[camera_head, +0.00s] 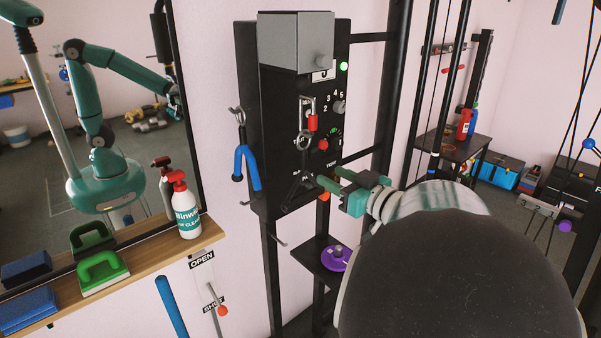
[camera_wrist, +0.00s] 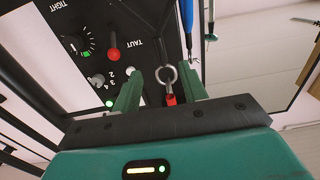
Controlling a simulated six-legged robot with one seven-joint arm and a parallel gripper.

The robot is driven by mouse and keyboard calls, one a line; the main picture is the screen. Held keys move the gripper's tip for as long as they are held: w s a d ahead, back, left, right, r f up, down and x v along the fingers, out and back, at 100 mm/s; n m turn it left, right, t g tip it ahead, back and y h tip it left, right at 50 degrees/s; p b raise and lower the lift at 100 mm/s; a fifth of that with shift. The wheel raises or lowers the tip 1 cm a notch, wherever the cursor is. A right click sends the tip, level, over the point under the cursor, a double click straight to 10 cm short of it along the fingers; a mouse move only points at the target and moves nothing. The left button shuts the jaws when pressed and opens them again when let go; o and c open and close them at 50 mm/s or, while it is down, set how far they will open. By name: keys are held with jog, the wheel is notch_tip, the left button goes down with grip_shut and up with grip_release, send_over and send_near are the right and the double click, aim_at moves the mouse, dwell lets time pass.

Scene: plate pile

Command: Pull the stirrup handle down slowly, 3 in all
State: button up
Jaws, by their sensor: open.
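In the head view a dark handle (camera_head: 299,188) hangs low on the front of a black panel (camera_head: 278,110). It appears triangular and is hard to tell from the panel. Above it is a metal ring (camera_head: 303,141), which also shows between my fingers in the wrist view (camera_wrist: 167,75). My gripper (camera_head: 327,180) is open, its green fingers just right of the handle, pointing at the panel. In the wrist view the gripper (camera_wrist: 160,90) has its fingers spread and I see nothing held between them. Whether a finger touches the handle I cannot tell.
The panel carries a red padlock (camera_head: 312,122), a red knob (camera_head: 323,144) and a numbered dial. A blue-handled tool (camera_head: 246,165) hangs to its left. A small shelf (camera_head: 316,262) below holds a purple disc (camera_head: 337,258). A wooden ledge with a spray bottle (camera_head: 185,210) is at left.

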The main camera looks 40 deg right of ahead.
aim_at(306, 162)
jog(key=shift+w+a, duration=0.2)
jog(key=shift+w, duration=5.15)
jog(key=shift+c, duration=0.2)
grip_shut()
